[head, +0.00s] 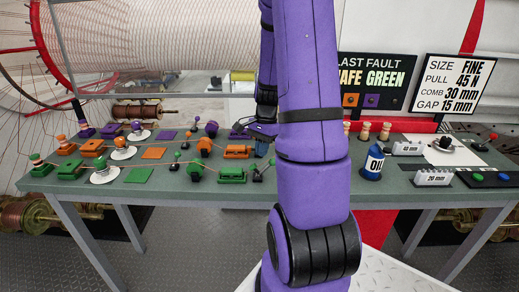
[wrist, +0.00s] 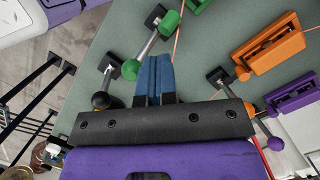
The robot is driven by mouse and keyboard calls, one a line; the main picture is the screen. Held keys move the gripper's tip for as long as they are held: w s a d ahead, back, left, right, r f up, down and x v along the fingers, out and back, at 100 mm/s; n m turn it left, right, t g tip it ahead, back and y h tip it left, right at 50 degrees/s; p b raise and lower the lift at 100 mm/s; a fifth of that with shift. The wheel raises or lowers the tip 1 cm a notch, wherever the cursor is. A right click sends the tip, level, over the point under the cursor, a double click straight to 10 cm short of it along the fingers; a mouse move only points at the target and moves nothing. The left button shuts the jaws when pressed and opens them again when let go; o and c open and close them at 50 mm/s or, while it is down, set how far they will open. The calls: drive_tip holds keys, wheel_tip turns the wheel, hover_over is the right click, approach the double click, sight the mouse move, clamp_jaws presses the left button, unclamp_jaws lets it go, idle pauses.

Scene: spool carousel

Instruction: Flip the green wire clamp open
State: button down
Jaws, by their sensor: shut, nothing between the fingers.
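The green wire clamp appears to be the metal lever with a green ball knob (wrist: 130,69) on a small black base, in the upper middle of the wrist view. It shows small in the head view (head: 257,173), beside a green block at the table's front edge. My gripper (wrist: 153,78) has its blue fingers shut together, with nothing between them. The fingertips are just right of the green knob in the wrist view; whether they touch it I cannot tell. In the head view my gripper (head: 262,149) is over the table, partly hidden by my purple arm.
A black-knobbed lever (wrist: 101,100) stands left of the fingers.

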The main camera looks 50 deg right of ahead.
drive_tip(key=shift+w+a+f, duration=0.4)
drive_tip(key=shift+w+a, duration=0.05)
drive_tip(key=shift+w, duration=0.15)
idle(0.3)
drive_tip(key=d+v, duration=0.1)
drive_tip(key=v, duration=1)
drive_tip(key=shift+w+d+r, duration=0.15)
drive_tip(key=shift+w+d, duration=0.15)
drive_tip(key=shift+w, duration=0.05)
